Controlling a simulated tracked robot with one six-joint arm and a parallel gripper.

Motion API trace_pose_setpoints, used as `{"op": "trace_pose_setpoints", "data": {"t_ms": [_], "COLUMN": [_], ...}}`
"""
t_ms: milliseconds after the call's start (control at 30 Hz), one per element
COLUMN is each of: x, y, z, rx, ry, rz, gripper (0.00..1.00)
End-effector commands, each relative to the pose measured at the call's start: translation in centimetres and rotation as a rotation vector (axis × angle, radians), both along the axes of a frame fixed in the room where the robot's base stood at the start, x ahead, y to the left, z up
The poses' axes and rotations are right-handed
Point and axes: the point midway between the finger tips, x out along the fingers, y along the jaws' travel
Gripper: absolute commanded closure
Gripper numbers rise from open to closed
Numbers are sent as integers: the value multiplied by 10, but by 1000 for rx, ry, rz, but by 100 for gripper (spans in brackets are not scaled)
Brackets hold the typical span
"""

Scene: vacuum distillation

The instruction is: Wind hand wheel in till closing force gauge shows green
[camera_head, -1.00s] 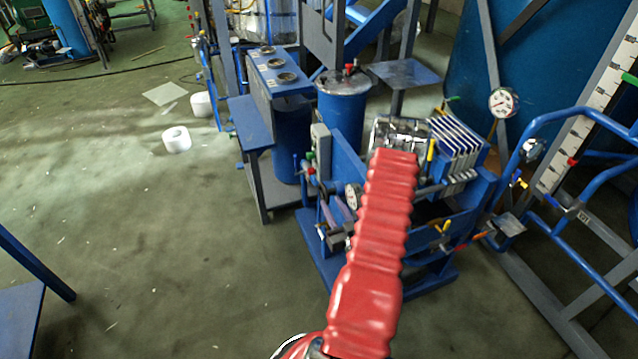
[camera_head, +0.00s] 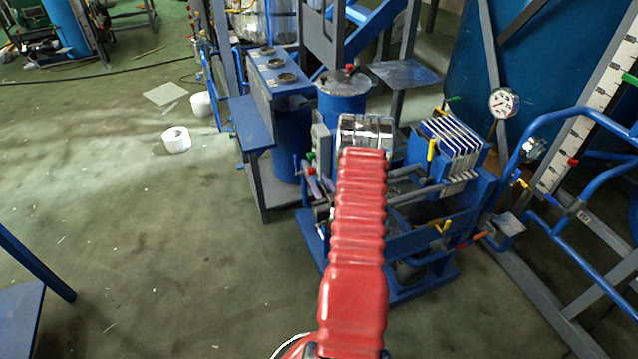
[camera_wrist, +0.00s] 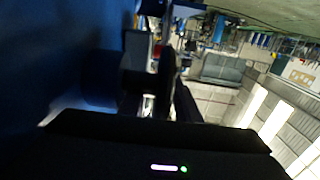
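The blue press frame (camera_head: 455,228) stands right of centre in the head view, with a stack of white and blue plates (camera_head: 450,145) at its right end. Its left end is largely behind my red-sleeved arm. I cannot make out the hand wheel or the closing force gauge there. The chrome end of my arm (camera_head: 366,128) shows just beyond the sleeve, over the press's left part; the fingers are hidden in that view. In the wrist view my gripper (camera_wrist: 172,95) is dark and blurred, near a small bright metal part (camera_wrist: 148,105). Its opening cannot be judged.
A round dial (camera_head: 504,102) is on the right, beside a blue tube rail (camera_head: 560,115) and a white scale board (camera_head: 590,110). A blue cylindrical vessel (camera_head: 342,95) and a bench with round openings (camera_head: 272,75) stand behind left. Open floor (camera_head: 150,240) lies left.

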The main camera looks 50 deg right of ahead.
Motion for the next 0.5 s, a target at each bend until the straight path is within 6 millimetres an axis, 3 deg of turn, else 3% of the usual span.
{"op": "trace_pose_setpoints", "data": {"t_ms": [167, 500], "x": [0, 0], "y": [0, 0], "z": [0, 0], "rx": [0, 0], "ry": [0, 0], "rz": [0, 0], "gripper": [70, 94]}}
